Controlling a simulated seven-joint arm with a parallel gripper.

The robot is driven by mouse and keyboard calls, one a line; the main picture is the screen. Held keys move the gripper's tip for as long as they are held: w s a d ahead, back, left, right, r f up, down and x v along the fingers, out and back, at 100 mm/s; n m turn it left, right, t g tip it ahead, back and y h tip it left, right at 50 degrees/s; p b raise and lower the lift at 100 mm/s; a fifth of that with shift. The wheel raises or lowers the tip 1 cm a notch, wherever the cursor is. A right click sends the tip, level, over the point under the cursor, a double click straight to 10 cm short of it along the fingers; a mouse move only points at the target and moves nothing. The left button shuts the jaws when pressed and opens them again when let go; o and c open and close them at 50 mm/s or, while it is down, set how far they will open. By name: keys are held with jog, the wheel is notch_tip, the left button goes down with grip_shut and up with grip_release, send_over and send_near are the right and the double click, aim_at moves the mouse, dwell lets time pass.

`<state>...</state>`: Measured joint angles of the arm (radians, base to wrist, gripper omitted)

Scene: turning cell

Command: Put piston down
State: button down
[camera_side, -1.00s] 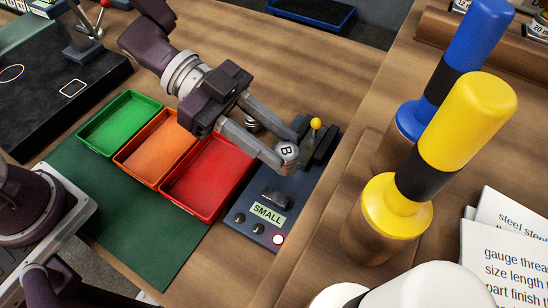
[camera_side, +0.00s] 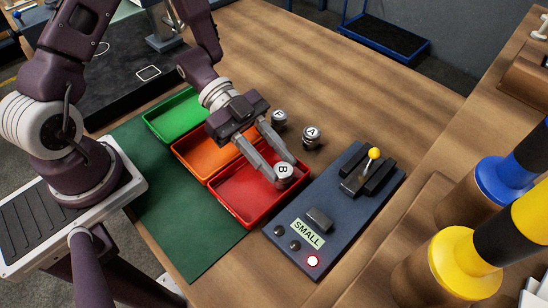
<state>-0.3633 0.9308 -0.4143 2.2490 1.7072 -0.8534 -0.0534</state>
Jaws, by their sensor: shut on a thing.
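My gripper (camera_side: 281,168) is shut on a small grey metal piston (camera_side: 285,173) with a white top marked B. In the side view the piston appears over the upper right part of the red tray (camera_side: 224,205). I cannot tell its height above the tray, and its lower part is hard to see. A second piston (camera_side: 312,137) marked A stands upright on the wooden table, up and right of my gripper. A third piston (camera_side: 279,119) stands just left of it, and its letter is hard to read.
An orange tray (camera_side: 186,159) and a green tray (camera_side: 160,129) line up beside the red one on a green mat (camera_side: 190,255). A blue panel (camera_side: 345,215) with a yellow-knobbed lever, a SMALL label and a lit red lamp lies to the right. The table beyond the pistons is clear.

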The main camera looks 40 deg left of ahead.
jog(key=shift+f, duration=0.2)
jog(key=c, duration=1)
grip_release()
jog(key=shift+c, duration=0.2)
jog(key=shift+r, duration=0.1)
